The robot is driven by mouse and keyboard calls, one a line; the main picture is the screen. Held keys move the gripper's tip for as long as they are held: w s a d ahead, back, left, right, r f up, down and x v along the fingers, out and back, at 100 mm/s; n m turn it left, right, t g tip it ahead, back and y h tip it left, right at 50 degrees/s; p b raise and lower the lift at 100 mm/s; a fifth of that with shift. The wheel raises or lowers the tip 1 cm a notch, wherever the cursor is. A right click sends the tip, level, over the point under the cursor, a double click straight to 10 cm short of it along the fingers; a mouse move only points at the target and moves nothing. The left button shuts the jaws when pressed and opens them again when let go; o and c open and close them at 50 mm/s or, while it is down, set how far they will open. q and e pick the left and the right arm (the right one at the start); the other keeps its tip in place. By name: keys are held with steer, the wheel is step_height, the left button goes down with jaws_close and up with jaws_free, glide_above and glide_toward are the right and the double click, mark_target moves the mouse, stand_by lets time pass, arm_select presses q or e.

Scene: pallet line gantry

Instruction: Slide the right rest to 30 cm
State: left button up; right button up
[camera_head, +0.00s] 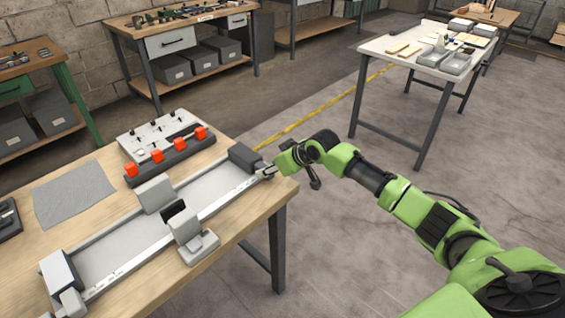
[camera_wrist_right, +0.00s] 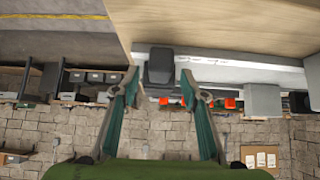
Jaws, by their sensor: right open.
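A long light-grey fixture (camera_head: 111,238) with two rails lies across the wooden table. A dark block (camera_head: 243,157) sits at its right end and looks like the right rest. My right gripper (camera_head: 268,171) is at this end, beside the block. In the wrist view the gripper (camera_wrist_right: 159,73) is open, and the dark block (camera_wrist_right: 160,66) shows between its fingers; contact cannot be told. Light-grey blocks (camera_head: 155,193) and (camera_head: 187,228) flank the middle of the fixture. Another block (camera_head: 61,272) stands at its left end. The scale marks are too small to read. My left gripper is out of view.
Behind the fixture lies a dark bar with several orange pieces (camera_head: 157,156) and a grey panel with knobs (camera_head: 160,131). A grey cloth (camera_head: 74,193) lies at the left. The floor right of the table is clear. A white table (camera_head: 428,60) stands farther off.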

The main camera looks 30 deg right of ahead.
steer(key=v, duration=0.9)
